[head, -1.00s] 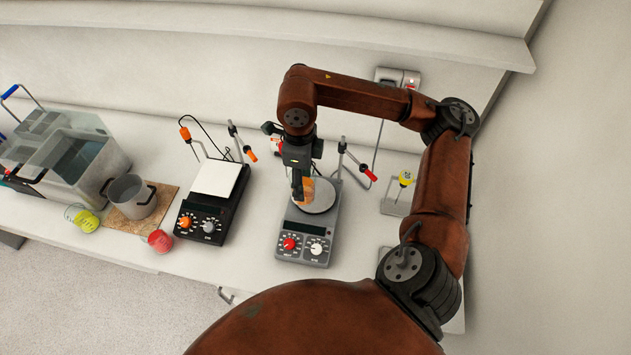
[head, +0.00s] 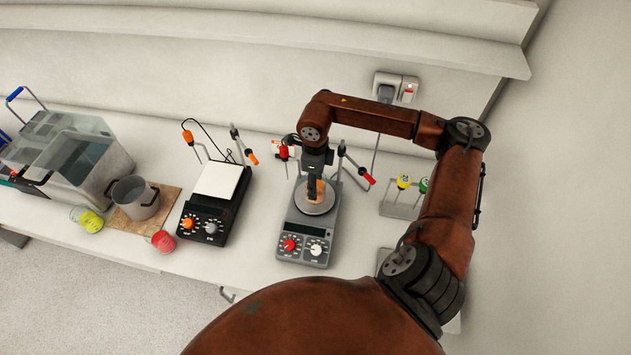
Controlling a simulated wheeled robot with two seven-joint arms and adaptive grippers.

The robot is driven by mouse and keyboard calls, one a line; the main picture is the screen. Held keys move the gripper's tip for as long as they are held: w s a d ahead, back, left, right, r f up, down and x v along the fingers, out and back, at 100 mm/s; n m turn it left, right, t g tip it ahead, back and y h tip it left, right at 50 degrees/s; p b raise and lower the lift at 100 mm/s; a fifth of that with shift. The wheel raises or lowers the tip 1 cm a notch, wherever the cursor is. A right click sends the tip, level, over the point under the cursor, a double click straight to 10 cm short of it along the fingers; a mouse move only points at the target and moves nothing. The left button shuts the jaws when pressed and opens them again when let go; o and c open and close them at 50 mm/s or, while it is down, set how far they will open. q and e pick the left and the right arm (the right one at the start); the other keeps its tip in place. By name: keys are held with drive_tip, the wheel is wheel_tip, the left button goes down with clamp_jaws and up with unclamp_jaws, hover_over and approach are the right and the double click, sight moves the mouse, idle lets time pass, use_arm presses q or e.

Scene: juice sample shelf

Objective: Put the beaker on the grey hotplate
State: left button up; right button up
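The beaker (head: 320,187) with orange contents is at the middle of the round plate of the grey hotplate (head: 305,226). My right gripper (head: 313,190) points down over the plate and its dark fingers are shut on the beaker, covering part of it. I cannot tell whether the beaker's base touches the plate. The grey hotplate has a red and a white knob at its front. My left gripper is not in view.
A black hotplate (head: 205,220) with a white square top stands to the left. Further left are a metal pot (head: 135,198) on a brown board, a red beaker (head: 163,241), a yellow beaker (head: 88,220) and a water bath (head: 70,160). A vial rack (head: 398,208) stands right. Clamp stands rise behind both hotplates.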

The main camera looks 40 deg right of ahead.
drive_tip(key=o, duration=0.9)
drive_tip(key=shift+f, duration=0.15)
drive_tip(key=o, duration=0.5)
drive_tip(key=shift+c, duration=0.2)
drive_tip(key=shift+r, duration=0.2)
wheel_tip(320, 180, up, 12)
drive_tip(key=b, duration=0.1)
drive_tip(key=shift+b, duration=0.4)
